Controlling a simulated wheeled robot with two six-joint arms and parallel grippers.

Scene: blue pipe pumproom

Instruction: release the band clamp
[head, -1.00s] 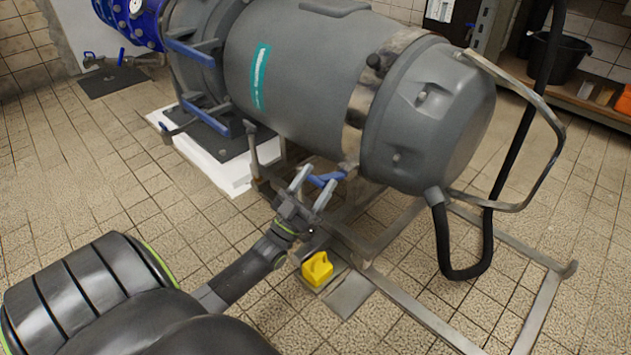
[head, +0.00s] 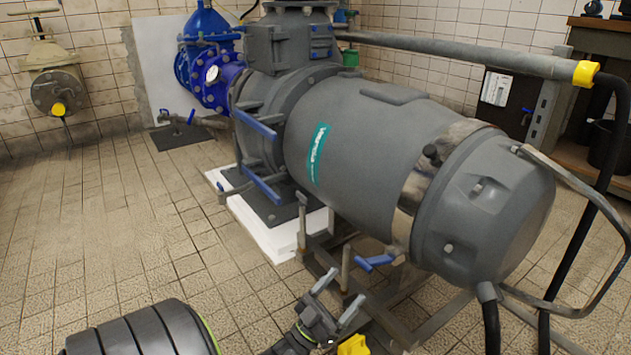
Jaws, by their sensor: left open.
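The band clamp (head: 409,190) is a shiny metal strap around the grey motor housing (head: 362,150), beside its domed end cap. A blue lever (head: 376,263) sits at the strap's lower end, low on the near side of the housing. My left gripper (head: 340,292) is open and empty, below and a little left of the lever in the picture, apart from it. The far side of the strap is hidden behind the housing. My right gripper is out of view.
Frame rails (head: 440,315) and upright posts (head: 303,220) stand close around my left gripper. A black hose (head: 490,325) hangs from the end cap. A yellow object (head: 353,346) is at the bottom edge. The tiled floor (head: 100,230) at left is clear.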

